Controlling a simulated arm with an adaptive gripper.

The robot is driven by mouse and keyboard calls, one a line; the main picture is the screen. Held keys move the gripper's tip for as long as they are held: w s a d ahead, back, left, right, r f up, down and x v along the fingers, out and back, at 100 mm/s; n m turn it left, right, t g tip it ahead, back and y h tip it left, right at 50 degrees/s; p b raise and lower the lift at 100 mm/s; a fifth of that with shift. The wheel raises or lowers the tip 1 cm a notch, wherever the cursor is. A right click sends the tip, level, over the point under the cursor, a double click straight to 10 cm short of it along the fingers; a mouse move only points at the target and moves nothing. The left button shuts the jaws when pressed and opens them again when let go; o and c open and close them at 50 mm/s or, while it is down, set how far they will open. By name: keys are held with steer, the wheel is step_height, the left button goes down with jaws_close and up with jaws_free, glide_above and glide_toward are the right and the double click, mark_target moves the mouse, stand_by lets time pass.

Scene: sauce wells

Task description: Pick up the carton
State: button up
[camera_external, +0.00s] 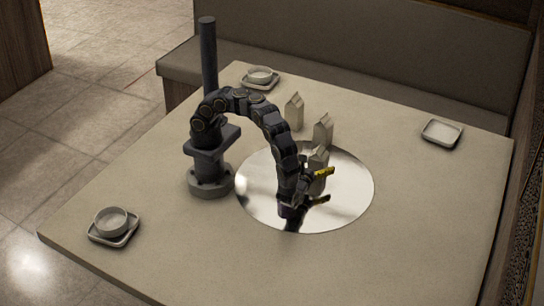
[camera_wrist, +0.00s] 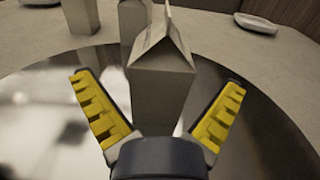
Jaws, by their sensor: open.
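Three plain beige cartons with gabled tops show in the external view. The nearest carton (camera_external: 318,164) stands upright on the round mirror-like plate (camera_external: 262,205), partly hidden by my arm. A second carton (camera_external: 323,131) stands just behind it and a third carton (camera_external: 294,111) is farther back to the left. In the wrist view the nearest carton (camera_wrist: 162,78) stands upright, centred ahead of my gripper (camera_wrist: 160,108). My gripper is open, with its yellow-padded fingers spread to either side of the carton's lower part. I see no contact between fingers and carton.
A square dish with a bowl (camera_external: 112,224) sits at the front left of the table (camera_external: 420,200). Another bowl on a dish (camera_external: 260,77) is at the back, and an empty square dish (camera_external: 441,132) at the right. The table's right front is clear.

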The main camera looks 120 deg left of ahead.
steer(key=shift+a, duration=1.3)
steer(key=c, duration=1.1)
steer(key=shift+c, duration=0.2)
steer(key=shift+r, duration=5.05)
